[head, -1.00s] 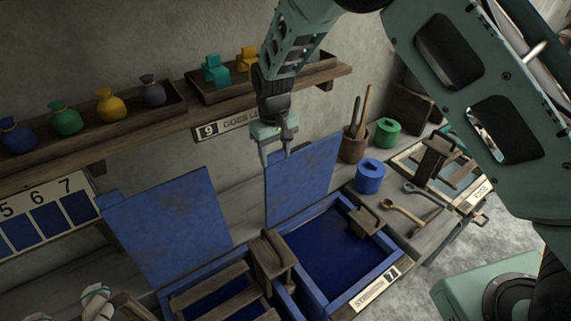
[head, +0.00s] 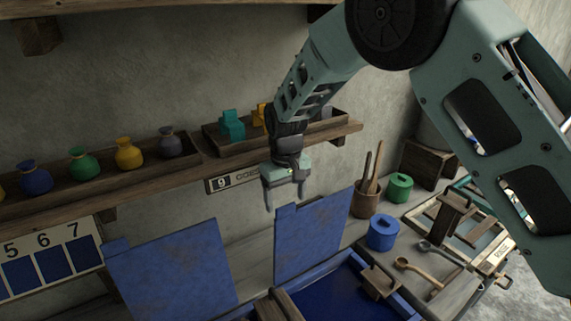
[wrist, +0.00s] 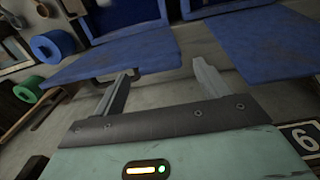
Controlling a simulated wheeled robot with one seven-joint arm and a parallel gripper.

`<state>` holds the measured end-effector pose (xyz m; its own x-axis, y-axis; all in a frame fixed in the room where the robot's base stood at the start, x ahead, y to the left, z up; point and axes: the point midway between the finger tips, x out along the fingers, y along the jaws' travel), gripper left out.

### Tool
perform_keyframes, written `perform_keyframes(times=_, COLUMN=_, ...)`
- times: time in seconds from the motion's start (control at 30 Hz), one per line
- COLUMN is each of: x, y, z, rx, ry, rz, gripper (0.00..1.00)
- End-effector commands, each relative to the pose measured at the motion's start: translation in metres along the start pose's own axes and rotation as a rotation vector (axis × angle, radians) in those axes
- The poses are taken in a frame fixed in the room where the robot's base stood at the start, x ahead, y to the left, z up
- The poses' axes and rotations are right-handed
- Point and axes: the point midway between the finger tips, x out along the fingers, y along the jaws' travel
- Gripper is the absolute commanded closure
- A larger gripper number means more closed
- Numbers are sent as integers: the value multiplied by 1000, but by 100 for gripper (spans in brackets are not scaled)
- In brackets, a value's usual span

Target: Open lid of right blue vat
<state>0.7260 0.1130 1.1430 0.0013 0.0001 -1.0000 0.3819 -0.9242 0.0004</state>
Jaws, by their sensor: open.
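The right blue vat (head: 325,292) stands at the lower middle of the head view, with dark blue inside it. Its blue lid (head: 312,235) stands raised at the vat's back edge, leaning toward the wall. In the wrist view the lid (wrist: 112,53) is at the upper left. My gripper (head: 285,203) is open and empty, just above the lid's top left corner in the head view. I cannot tell whether a finger touches the lid. A second raised blue lid (head: 172,272) stands to the left; it also shows in the wrist view (wrist: 235,40).
A shelf (head: 130,189) with several small pouches runs along the wall behind my gripper. Right of the vat are a blue pot (head: 382,233), a green pot (head: 399,187), a wooden cup (head: 365,203) with sticks, and spoons (head: 415,272).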

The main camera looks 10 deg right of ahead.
Motion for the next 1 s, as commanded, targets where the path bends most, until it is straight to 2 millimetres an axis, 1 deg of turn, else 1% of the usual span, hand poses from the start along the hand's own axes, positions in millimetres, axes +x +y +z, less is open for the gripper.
perform_keyframes(times=0.3, x=-73, y=0, z=-2, rx=-1, ry=7, rz=-1, gripper=25)
perform_keyframes(times=0.5, x=-114, y=0, z=-1, rx=-1, ry=6, rz=-1, gripper=25)
perform_keyframes(times=0.6, x=-128, y=0, z=-1, rx=-1, ry=5, rz=-1, gripper=25)
perform_keyframes(times=0.7, x=-137, y=0, z=-1, rx=-1, ry=4, rz=-1, gripper=25)
perform_keyframes(times=0.83, x=-142, y=0, z=0, rx=-1, ry=2, rz=0, gripper=25)
perform_keyframes(times=1.0, x=-143, y=0, z=0, rx=-1, ry=1, rz=0, gripper=25)
